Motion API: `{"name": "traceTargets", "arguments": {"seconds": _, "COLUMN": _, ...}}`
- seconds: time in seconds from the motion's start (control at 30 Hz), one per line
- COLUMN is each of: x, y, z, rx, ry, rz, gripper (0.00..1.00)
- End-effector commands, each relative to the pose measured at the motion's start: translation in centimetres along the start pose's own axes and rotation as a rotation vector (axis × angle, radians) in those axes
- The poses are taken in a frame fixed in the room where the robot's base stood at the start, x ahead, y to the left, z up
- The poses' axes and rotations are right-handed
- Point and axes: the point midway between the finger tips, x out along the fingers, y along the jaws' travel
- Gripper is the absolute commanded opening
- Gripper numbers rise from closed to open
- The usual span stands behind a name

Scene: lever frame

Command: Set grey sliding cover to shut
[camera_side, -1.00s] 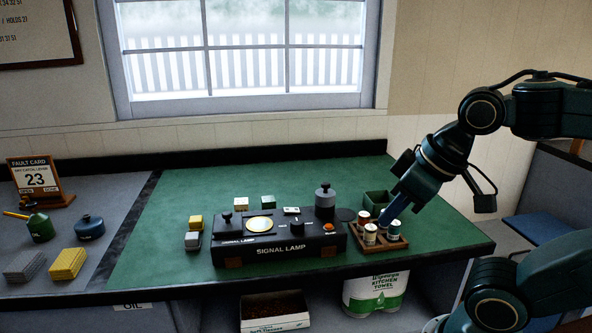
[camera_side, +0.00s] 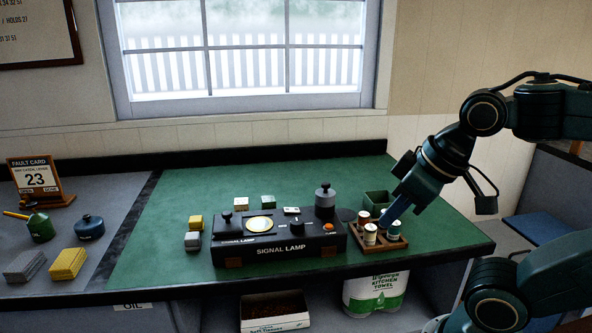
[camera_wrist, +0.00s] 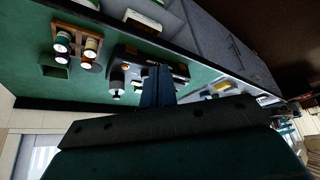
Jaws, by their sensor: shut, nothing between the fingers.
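The black signal lamp box (camera_side: 283,251) stands on the green bench top. Its top carries a round cream disc (camera_side: 260,224) in a dark frame, a dark knob (camera_side: 227,217) at the left end, and a grey cylinder with a knob (camera_side: 325,200) at the back right. I cannot tell which part is the grey sliding cover, or its position. My gripper (camera_side: 384,224) is shut and empty, right of the box and over the spool rack. In the wrist view its blue fingers (camera_wrist: 158,72) point toward the box and hide part of it.
A wooden rack (camera_side: 378,243) with several spools stands right of the box, a green open bin (camera_side: 377,199) behind it. The green bench top (camera_side: 150,245) is clear farther left.

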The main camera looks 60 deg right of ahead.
Motion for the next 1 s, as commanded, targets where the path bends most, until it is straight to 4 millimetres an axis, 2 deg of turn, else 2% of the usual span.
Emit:
{"name": "traceTargets", "arguments": {"seconds": 0.17, "x": 0.0, "y": 0.0, "z": 0.0, "rx": 0.000, "ry": 0.000, "rz": 0.000, "gripper": 0.02}}
{"name": "traceTargets", "arguments": {"seconds": 0.3, "x": -0.1, "y": 0.0, "z": -0.2, "rx": 0.000, "ry": -0.001, "rz": 0.000, "gripper": 0.29}}
{"name": "traceTargets", "arguments": {"seconds": 0.4, "x": -0.2, "y": 0.0, "z": -0.8, "rx": 0.000, "ry": -0.008, "rz": 0.000, "gripper": 0.45}}
{"name": "traceTargets", "arguments": {"seconds": 0.57, "x": -0.8, "y": 0.0, "z": -3.0, "rx": 0.000, "ry": -0.031, "rz": 0.000, "gripper": 0.45}}
{"name": "traceTargets", "arguments": {"seconds": 0.67, "x": -1.1, "y": 0.0, "z": -5.0, "rx": 0.000, "ry": -0.052, "rz": -0.001, "gripper": 0.45}}
{"name": "traceTargets", "arguments": {"seconds": 1.0, "x": -1.3, "y": -0.1, "z": -13.4, "rx": 0.000, "ry": -0.140, "rz": -0.001, "gripper": 0.45}}
